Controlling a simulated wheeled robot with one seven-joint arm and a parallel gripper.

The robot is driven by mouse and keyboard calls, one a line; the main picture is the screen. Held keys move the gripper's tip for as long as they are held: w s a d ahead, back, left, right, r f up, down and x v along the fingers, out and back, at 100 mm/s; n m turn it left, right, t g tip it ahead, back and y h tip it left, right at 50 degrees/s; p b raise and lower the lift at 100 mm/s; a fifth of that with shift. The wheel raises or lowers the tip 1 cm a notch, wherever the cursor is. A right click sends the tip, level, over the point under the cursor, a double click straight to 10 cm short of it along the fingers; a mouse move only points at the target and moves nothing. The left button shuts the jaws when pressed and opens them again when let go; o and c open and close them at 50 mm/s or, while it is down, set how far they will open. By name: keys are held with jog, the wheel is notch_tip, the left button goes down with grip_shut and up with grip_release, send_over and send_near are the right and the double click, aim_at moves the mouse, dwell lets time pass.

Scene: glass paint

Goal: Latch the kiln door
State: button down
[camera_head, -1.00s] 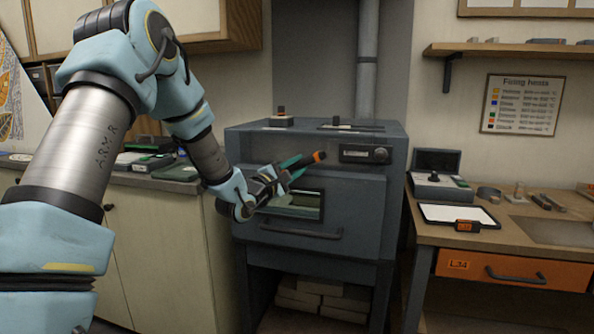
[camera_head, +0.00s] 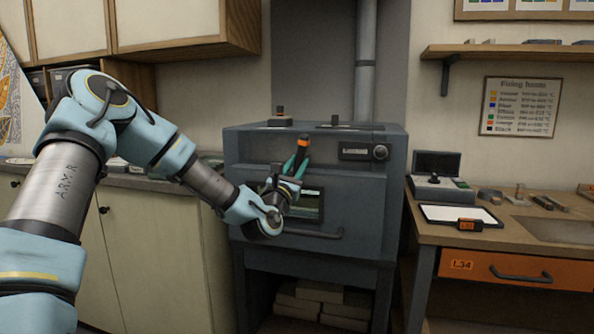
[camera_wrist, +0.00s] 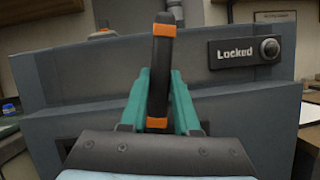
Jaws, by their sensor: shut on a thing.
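The grey kiln (camera_head: 395,185) stands in the middle of the head view, its door (camera_head: 355,208) flush with the front. The door has a small window (camera_head: 312,207) and a dark bar handle (camera_head: 320,235). A dark latch lever with orange bands (camera_head: 304,143) stands nearly upright at the door's top; it also shows in the wrist view (camera_wrist: 161,60). My gripper (camera_head: 297,166) is shut on the lever, with teal fingers on either side of it. The panel (camera_wrist: 233,52) right of the lever reads "Locked". My gripper hides the lever's lower end.
A workbench (camera_head: 425,247) with a tablet (camera_head: 455,215) and small tools stands to the right. Cream cabinets (camera_head: 150,255) stand to the left. Bricks (camera_head: 305,302) lie under the kiln. A wall shelf (camera_head: 510,50) is at upper right.

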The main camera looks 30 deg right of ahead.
jog(key=shift+n+t+y+b, duration=0.55)
jog(key=shift+n+t, duration=0.25)
jog(key=shift+n, duration=1.2)
jog(key=c, duration=0.6)
grip_release()
jog(key=shift+c, duration=0.2)
jog(key=b+v, duration=0.3)
jog(key=v, duration=0.7)
jog(key=shift+s+a, duration=0.2)
jog(key=shift+s, duration=0.15)
